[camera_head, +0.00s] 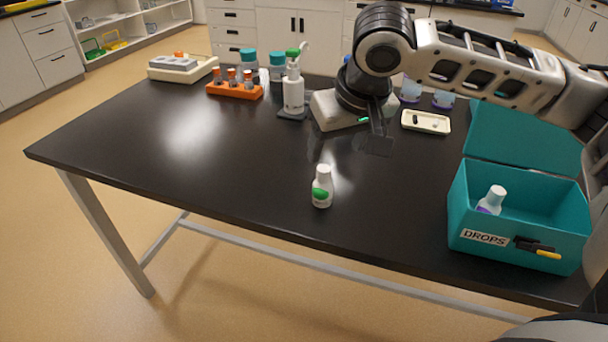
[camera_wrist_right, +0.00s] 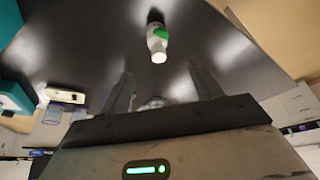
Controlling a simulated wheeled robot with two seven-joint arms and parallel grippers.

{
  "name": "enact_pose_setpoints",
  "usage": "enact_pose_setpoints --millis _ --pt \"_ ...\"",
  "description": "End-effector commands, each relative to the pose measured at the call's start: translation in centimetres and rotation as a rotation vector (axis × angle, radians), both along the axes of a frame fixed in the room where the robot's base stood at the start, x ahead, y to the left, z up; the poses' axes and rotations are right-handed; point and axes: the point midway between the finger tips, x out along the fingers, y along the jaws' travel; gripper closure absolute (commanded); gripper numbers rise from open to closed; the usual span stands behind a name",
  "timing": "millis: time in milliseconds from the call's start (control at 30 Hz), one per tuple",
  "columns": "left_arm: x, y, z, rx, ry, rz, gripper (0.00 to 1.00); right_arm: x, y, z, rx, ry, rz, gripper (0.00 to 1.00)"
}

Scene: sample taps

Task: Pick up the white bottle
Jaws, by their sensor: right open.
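A white bottle (camera_head: 322,190) with a green label and white cap stands upright on the black table (camera_head: 230,170), near its front edge. In the right wrist view the bottle (camera_wrist_right: 158,40) appears ahead of the two fingers, apart from them. My right gripper (camera_head: 377,138) hangs above the table, behind and to the right of the bottle. Its jaws (camera_wrist_right: 161,72) are open, with nothing between them. A second white bottle (camera_head: 492,199), with a purple label, is inside the teal box. Its lower part is hidden by the box wall. My left gripper is out of view.
The open teal box (camera_head: 465,215) labelled DROPS stands at the right. Behind are a small tray (camera_head: 426,122), a pump bottle (camera_head: 293,93), an orange tube rack (camera_head: 236,91) and a beige device (camera_head: 183,68). The table around the green-labelled bottle is clear.

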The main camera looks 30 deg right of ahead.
Motion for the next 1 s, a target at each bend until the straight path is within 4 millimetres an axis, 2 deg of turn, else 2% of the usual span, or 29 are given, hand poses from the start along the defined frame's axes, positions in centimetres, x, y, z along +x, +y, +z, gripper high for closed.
enact_pose_setpoints --millis 233,400,733,1000 --pt "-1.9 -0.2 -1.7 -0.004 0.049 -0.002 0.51 1.7 -0.3 -4.5 -0.002 0.002 -0.001 0.36" --pt "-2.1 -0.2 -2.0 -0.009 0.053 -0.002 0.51 3.1 -0.4 -7.6 -0.002 0.0 0.001 0.36" --pt "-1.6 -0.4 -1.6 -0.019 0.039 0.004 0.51 4.2 -0.6 -10.2 -0.002 -0.002 0.001 0.36" --pt "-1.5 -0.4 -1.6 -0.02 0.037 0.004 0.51 5.8 -1.0 -13.7 -0.002 -0.002 0.001 0.36"
